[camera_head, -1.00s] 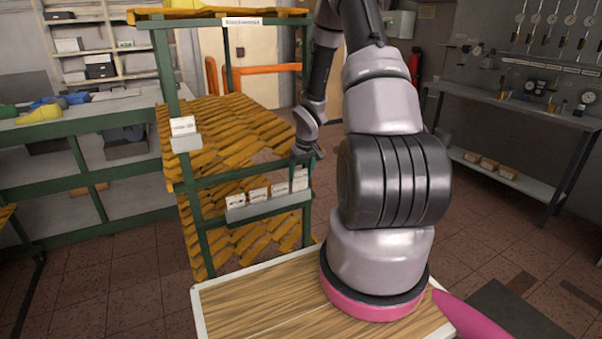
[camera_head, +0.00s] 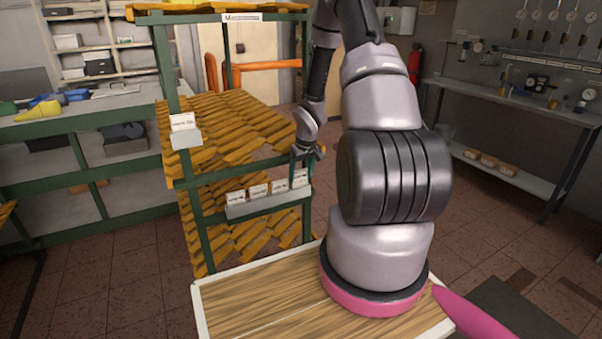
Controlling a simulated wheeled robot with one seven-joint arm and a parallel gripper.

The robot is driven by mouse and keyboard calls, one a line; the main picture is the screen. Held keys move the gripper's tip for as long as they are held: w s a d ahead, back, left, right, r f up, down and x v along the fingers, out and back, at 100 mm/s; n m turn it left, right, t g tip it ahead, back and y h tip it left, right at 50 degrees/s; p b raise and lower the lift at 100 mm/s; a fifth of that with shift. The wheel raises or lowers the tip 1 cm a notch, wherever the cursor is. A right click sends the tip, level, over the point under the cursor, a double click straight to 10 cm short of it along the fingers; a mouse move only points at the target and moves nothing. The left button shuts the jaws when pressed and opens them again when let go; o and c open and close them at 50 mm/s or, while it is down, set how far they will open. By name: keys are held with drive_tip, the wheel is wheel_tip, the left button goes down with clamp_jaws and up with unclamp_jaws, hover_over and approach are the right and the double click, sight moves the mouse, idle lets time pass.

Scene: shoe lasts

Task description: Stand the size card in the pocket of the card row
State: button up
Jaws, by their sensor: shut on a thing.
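The card row (camera_head: 268,207) is a pale grey holder on the front of the green rack, with several white cards standing along it. My gripper (camera_head: 300,164) is at its right end, pointing down. It is shut on the rightmost white card, the size card (camera_head: 300,178), which looks upright. The card's lower edge meets the holder's front lip in the picture; whether it is seated in the pocket or just above or behind it is too small to tell. The fingertips are small and partly dark against the rack.
The green rack (camera_head: 211,236) holds yellow-orange shoe lasts (camera_head: 230,130) on sloping shelves, close behind the card row. A separate white card (camera_head: 183,122) sits in a small holder on the left post. My wooden-topped base is in front. Open floor (camera_head: 110,285) lies at left.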

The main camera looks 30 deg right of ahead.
drive_tip(key=shift+f, duration=0.2)
idle(0.3)
drive_tip(key=shift+f, duration=0.4)
drive_tip(key=o, duration=1.2)
drive_tip(key=shift+o, duration=0.2)
drive_tip(key=shift+r, duration=0.1)
drive_tip(key=shift+v, duration=2.05)
drive_tip(key=shift+s+r, duration=0.45)
drive_tip(key=shift+r, duration=0.35)
drive_tip(key=shift+s+r, duration=0.45)
drive_tip(key=shift+r, duration=0.4)
drive_tip(key=shift+s+r, duration=0.45)
drive_tip(key=shift+r, duration=0.35)
